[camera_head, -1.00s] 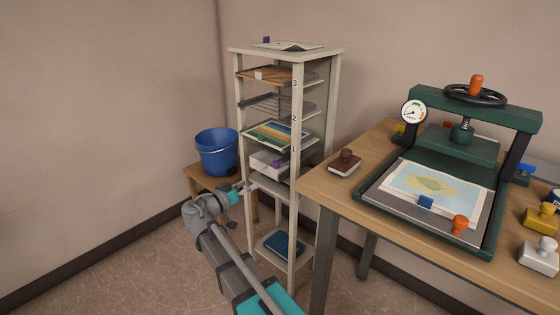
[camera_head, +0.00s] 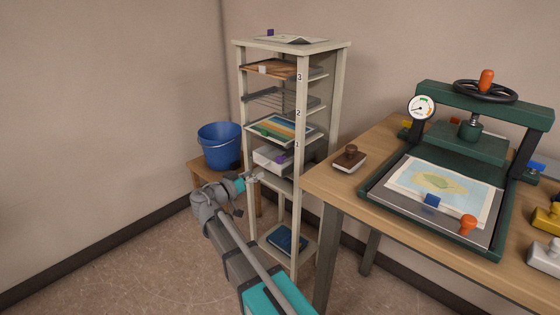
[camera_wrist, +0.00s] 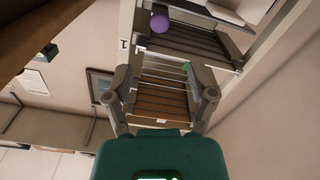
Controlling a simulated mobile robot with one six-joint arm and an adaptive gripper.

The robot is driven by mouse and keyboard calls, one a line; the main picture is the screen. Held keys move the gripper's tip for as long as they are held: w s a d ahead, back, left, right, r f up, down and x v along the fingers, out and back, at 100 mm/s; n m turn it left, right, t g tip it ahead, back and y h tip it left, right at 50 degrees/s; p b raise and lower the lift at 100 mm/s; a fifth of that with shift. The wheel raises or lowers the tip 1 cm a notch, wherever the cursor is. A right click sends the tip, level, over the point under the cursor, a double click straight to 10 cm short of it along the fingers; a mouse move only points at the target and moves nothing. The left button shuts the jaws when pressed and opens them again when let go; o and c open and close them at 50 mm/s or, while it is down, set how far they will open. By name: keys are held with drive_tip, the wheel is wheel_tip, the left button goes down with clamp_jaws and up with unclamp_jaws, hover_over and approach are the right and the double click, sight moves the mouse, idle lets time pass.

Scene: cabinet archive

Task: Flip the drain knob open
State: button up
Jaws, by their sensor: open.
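A white box (camera_head: 270,159) sits on a lower level of the cream rack (camera_head: 297,215), with a small purple knob (camera_head: 283,158) on its front. A purple rounded knob also shows near the top of the wrist view (camera_wrist: 160,22); I cannot tell for sure that it is the drain knob. My gripper (camera_head: 254,177) is just in front of the rack, a little below and left of the white box. In the wrist view my gripper (camera_wrist: 163,68) has its fingers spread, with nothing between them. The purple knob lies beyond the fingertips, apart from them.
A blue bucket (camera_head: 219,146) stands on a wooden stool (camera_head: 199,177) left of the rack. A wooden table (camera_head: 335,183) with a green press (camera_head: 470,150) and a brown stamp (camera_head: 349,160) is close on the right. The rack's posts and shelves crowd the gripper. Floor at left is clear.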

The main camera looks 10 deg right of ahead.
sight(277, 161)
drive_tip(key=x, duration=1.2)
clamp_jaws()
idle(0.3)
